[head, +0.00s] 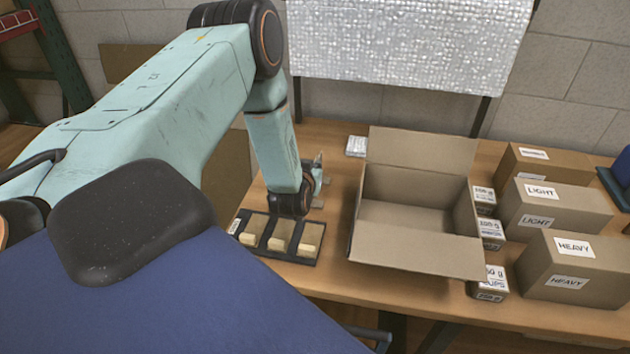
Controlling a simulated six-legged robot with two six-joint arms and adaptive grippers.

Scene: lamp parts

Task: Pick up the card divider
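My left arm reaches in from the left, and its wrist is over the back of a dark tray. My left gripper (318,172) shows only as grey metal parts past the wrist; the wrist hides most of it, and its finger opening cannot be made out. The dark tray (246,248) has three compartments side by side, each with a pale block. No piece can be identified for certain as the card divider. My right gripper is not in view.
An open, seemingly empty carton (412,262) stands right of the tray. Small labelled boxes (490,283) stand beside it. Boxes marked LIGHT (556,208) and HEAVY (573,270) stand further right. The wooden table (345,283) has a clear front strip.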

